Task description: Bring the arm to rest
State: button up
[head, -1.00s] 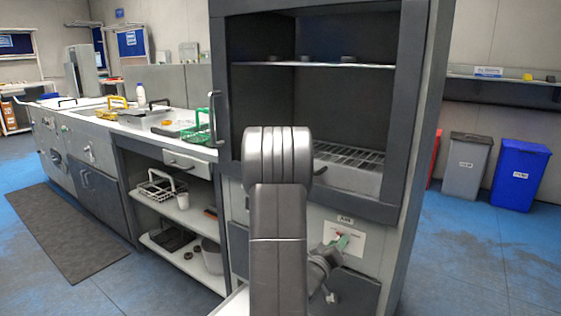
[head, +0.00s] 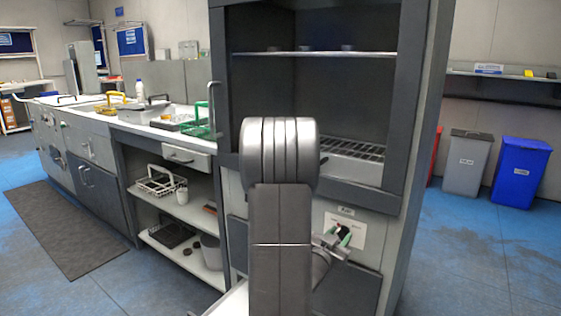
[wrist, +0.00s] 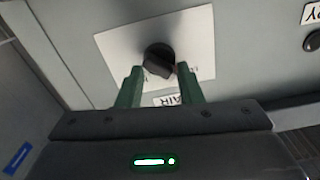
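My gripper (wrist: 160,67) is open, with its two green fingers apart and nothing held between them. In the wrist view a black knob (wrist: 158,57) on a white plate (wrist: 120,48) marked AIR shows between and just beyond the fingertips. I cannot tell whether the fingers touch it. In the head view my gripper (head: 344,239) is low in front of the cabinet, right of my arm's upright link, close to the white plate (head: 357,231). My arm hides part of the cabinet front.
The tall grey cabinet (head: 420,150) with an open bay stands right ahead. A bench (head: 105,128) with racks and bottles runs to the left, with open shelves below. Grey (head: 467,163) and blue (head: 521,175) bins stand at right.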

jog(key=m, duration=0.7)
jog(key=shift+s+d+f, duration=0.1)
jog(key=shift+d+f, duration=0.05)
dwell(0.5)
